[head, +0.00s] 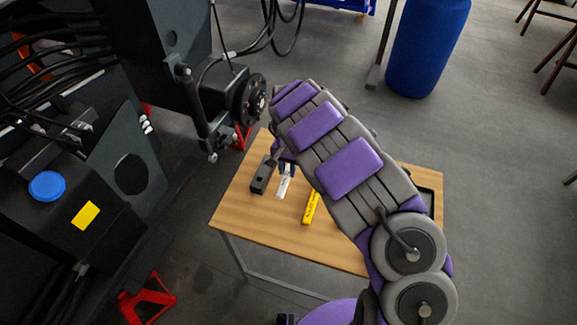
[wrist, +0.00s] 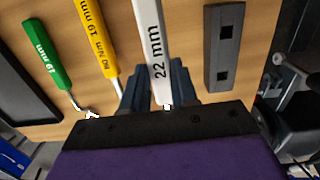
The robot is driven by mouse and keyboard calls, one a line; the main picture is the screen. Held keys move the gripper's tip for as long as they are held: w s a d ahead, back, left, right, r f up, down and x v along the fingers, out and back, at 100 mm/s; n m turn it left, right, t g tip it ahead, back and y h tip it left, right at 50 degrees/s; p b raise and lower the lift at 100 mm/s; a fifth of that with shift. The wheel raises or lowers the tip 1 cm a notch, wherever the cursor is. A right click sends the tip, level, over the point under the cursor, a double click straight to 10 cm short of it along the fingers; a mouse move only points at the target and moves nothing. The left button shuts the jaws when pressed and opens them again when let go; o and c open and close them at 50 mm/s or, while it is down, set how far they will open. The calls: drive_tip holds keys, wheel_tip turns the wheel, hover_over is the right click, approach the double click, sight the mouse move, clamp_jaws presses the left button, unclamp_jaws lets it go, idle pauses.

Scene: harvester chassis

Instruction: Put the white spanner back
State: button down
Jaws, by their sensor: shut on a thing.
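The white spanner (wrist: 153,45), marked 22 mm, runs up the middle of the wrist view. My gripper (wrist: 158,82) is shut on it, with dark blue fingers on either side of its handle near the lower end. In the head view the white spanner (head: 283,188) shows over the left part of the wooden table (head: 255,222), below my gripper (head: 285,168). I cannot tell whether it touches the tabletop. A dark holder block (head: 263,177) with square holes lies to its left; in the wrist view the block (wrist: 224,50) is right of the spanner.
A yellow spanner (head: 311,207) lies near the white one. A green spanner (wrist: 48,52) and a black tray (wrist: 22,80) lie farther left in the wrist view. The dark harvester chassis (head: 165,60) stands left of the table. A blue barrel (head: 428,45) stands behind.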

drive_tip(key=shift+a+f, duration=0.1)
drive_tip(key=shift+a, duration=0.45)
drive_tip(key=shift+d+r, duration=0.25)
drive_tip(key=shift+d, duration=0.3)
drive_tip(key=shift+d+f+p, duration=0.1)
drive_tip(key=shift+d+p, duration=0.1)
drive_tip(key=shift+p, duration=0.1)
drive_tip(key=shift+d+f, duration=0.1)
drive_tip(key=shift+f, duration=0.65)
drive_tip(key=f, duration=0.1)
drive_tip(key=a+f+b, duration=0.1)
drive_tip(key=f, duration=0.1)
drive_tip(key=shift+a+f, duration=0.2)
drive_tip(key=shift+d+f+b, duration=0.3)
drive_tip(key=shift+f+b, duration=0.1)
drive_tip(key=shift+f, duration=0.3)
drive_tip(key=shift+d+f+b, duration=0.25)
drive_tip(key=shift+f+b, duration=0.1)
drive_tip(key=shift+f, duration=0.3)
drive_tip(key=shift+a+f, duration=0.15)
drive_tip(key=shift+a, duration=0.3)
drive_tip(key=c, duration=0.8)
unclamp_jaws()
drive_tip(key=shift+d, duration=0.25)
